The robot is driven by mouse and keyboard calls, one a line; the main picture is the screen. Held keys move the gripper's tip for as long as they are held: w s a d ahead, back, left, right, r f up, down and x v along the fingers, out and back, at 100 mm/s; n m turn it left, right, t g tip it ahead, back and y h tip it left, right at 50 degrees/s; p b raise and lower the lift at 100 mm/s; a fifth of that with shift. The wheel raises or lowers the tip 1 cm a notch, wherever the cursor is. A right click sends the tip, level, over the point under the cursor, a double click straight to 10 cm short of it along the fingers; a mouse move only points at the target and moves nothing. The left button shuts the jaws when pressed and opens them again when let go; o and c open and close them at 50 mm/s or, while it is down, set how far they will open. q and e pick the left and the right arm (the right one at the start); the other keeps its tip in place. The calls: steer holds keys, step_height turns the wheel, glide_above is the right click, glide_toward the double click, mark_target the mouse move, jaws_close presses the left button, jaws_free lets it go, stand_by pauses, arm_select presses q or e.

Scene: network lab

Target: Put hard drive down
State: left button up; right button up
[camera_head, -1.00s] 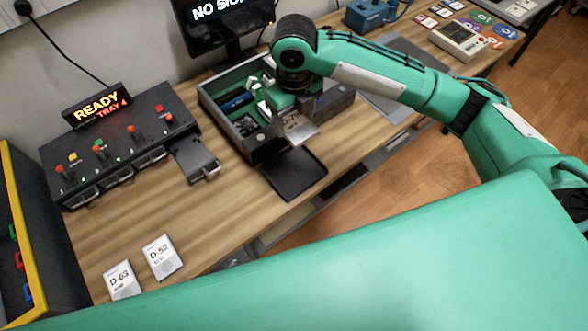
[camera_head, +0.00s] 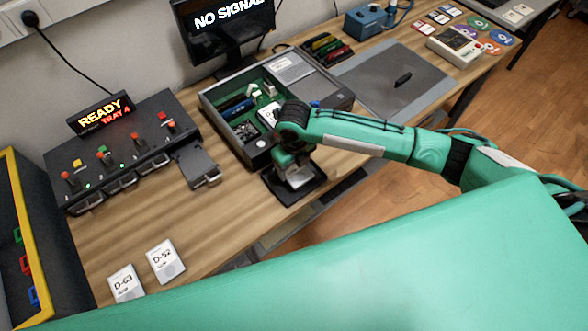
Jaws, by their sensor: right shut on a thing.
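My right gripper (camera_head: 290,160) is shut on a silver hard drive (camera_head: 299,177), which is over the small black mat (camera_head: 278,190) at the table's front edge. I cannot tell whether the drive touches the mat. The gripper and wrist hide part of the drive and of the mat's far side. Two white labelled drives, D-63 (camera_head: 125,284) and D-52 (camera_head: 166,262), lie at the front left of the table. My left gripper is not in view.
An open grey case (camera_head: 208,107) with parts inside stands just behind the mat. A black drive dock (camera_head: 130,140) reading READY TRAY 4 has one tray (camera_head: 197,164) pulled out. A monitor (camera_head: 225,30) stands behind.

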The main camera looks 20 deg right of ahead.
mark_target(294, 169)
steer(key=shift+f, duration=1.5)
steer(key=shift+f, duration=0.1)
steer(key=o, duration=1.1)
step_height(294, 169, up, 12)
steer(key=shift+r+b, duration=0.1)
steer(key=shift+b, duration=0.5)
